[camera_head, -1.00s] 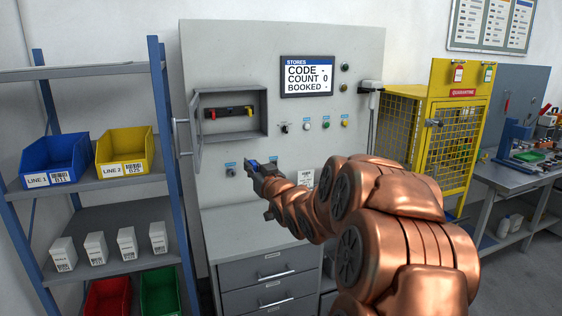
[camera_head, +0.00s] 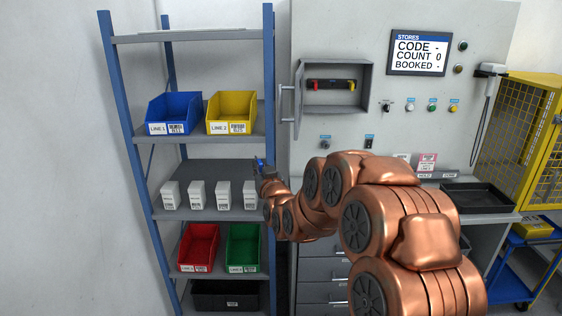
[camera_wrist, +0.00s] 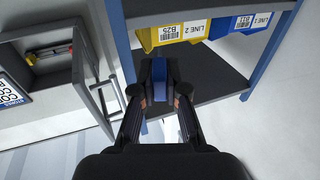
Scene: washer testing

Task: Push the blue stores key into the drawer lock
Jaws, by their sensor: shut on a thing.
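My gripper (camera_head: 262,172) is shut on a small blue thing, which looks like the blue stores key (camera_head: 260,162). In the wrist view the blue key (camera_wrist: 160,72) sits between the two dark fingers. My gripper is in front of the rack's right side, left of the drawer unit (camera_head: 320,292). The grey drawers are partly hidden behind my arm. I cannot make out the drawer lock in either view. The open key cabinet (camera_head: 365,97) on the panel holds a red key (camera_head: 313,87) and a yellow key (camera_head: 347,87).
The blue-posted rack (camera_head: 133,160) holds a blue bin (camera_head: 172,113), a yellow bin (camera_head: 231,110), several white boxes (camera_head: 196,196), a red bin (camera_head: 199,247) and a green bin (camera_head: 243,246). The cabinet door (camera_head: 286,105) stands open. A black tray (camera_head: 478,198) lies on the counter.

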